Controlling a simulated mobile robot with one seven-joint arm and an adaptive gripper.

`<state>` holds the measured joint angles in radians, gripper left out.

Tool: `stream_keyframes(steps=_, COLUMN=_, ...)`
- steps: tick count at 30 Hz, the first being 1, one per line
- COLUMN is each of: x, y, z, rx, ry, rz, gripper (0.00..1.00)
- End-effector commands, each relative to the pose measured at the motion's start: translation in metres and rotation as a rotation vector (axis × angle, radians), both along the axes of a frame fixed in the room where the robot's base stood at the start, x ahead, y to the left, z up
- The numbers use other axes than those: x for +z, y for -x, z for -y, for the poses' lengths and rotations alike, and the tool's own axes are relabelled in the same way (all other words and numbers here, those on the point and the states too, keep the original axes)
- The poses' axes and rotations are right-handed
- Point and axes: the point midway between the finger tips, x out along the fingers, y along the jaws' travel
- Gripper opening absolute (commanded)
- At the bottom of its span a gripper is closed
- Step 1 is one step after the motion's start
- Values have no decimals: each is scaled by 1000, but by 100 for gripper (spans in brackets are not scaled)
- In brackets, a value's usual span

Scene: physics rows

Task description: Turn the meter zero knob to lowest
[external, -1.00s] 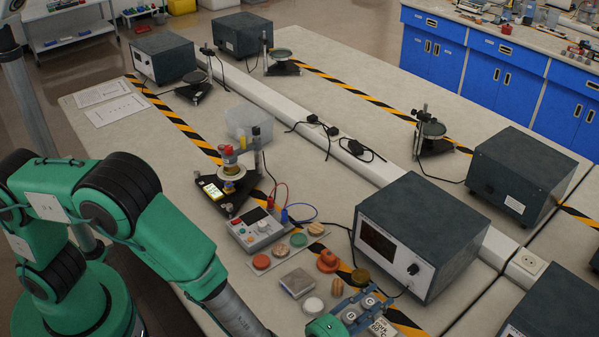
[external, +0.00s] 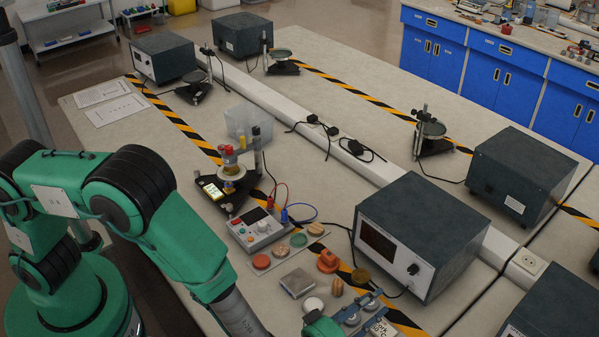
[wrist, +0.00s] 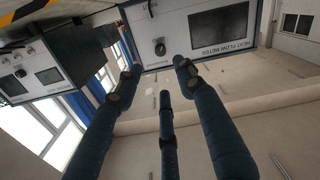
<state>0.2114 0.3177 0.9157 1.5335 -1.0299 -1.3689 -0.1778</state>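A dark box-shaped meter (external: 425,228) with a white front stands at right centre in the external view. Its front has a dark display and one black knob (external: 413,269). In the wrist view a white panel lettered "HEAT FLOW METER" appears upside down, with a black knob (wrist: 160,48) beside its dark display. A smaller grey meter (external: 257,230) with knobs and red and blue leads lies left of the box. My gripper (external: 368,308) is at the bottom edge, partly cut off. In the wrist view its dark blue fingers (wrist: 158,75) are spread and empty, short of the panel.
Several round discs and a metal block (external: 297,282) lie between the small meter and my gripper. A stand with a red-topped apparatus (external: 232,172) is behind the small meter. A white cable duct (external: 300,130) runs along the bench. Another white-fronted unit (wrist: 35,65) shows at wrist-view left.

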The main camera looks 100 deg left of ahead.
Motion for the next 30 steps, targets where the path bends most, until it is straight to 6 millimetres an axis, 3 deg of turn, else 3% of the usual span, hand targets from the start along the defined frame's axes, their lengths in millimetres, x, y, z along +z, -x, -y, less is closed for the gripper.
stream_keyframes(steps=10, x=1, y=4, z=3, rx=-1, ry=-279, rz=-276, gripper=39)
stream_keyframes(steps=30, x=0, y=-1, z=-2, rx=0, ry=-307, rz=-304, gripper=39)
